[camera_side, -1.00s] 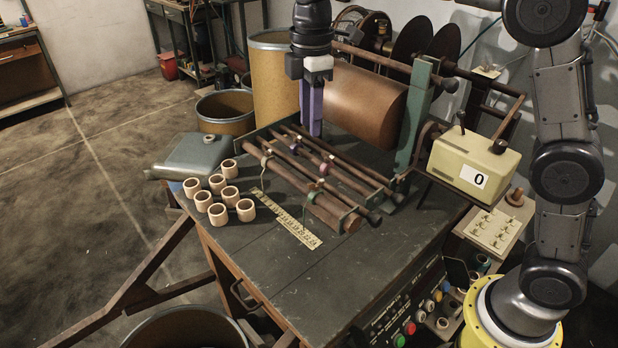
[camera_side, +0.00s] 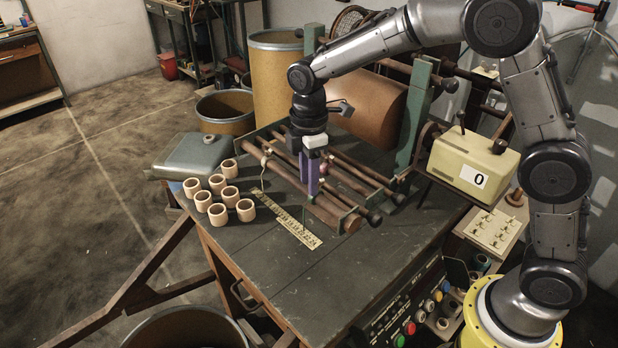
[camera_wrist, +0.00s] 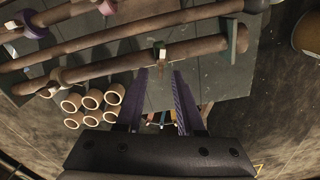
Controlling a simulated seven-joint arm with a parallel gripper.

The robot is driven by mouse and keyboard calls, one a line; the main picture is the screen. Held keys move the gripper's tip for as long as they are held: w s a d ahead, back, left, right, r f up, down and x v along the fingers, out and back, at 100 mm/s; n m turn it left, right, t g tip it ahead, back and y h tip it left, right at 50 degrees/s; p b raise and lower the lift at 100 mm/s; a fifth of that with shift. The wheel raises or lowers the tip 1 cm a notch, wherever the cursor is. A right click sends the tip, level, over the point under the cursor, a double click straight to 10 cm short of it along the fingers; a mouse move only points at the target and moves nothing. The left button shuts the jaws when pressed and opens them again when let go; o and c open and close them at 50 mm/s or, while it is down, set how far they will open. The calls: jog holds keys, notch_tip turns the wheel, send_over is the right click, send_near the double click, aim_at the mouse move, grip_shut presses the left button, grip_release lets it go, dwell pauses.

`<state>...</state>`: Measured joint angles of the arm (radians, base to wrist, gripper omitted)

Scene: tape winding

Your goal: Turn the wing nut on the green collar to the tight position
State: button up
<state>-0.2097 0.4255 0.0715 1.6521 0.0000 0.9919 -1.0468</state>
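My gripper (camera_side: 312,194) is low over the front rod of the rack, its purple fingers pointing down. In the wrist view the two fingers (camera_wrist: 160,76) stand apart with a clear gap between them. A small pale wing nut (camera_wrist: 162,50) shows on the front rod just beyond the fingertips, roughly in line with the gap; no contact shows. The green collar is hidden behind the fingers in the side view, and its green cannot be made out in the wrist view.
A tan collar (camera_wrist: 55,77) and a purple collar (camera_wrist: 36,22) sit on neighbouring rods. A yellow scale strip (camera_side: 287,219) and several pale rings (camera_side: 217,183) lie on the bench (camera_side: 300,275). A cream box (camera_side: 474,166) reading 0 stands right. The front bench top is clear.

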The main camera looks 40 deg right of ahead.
jog(key=shift+f, duration=0.2)
grip_shut()
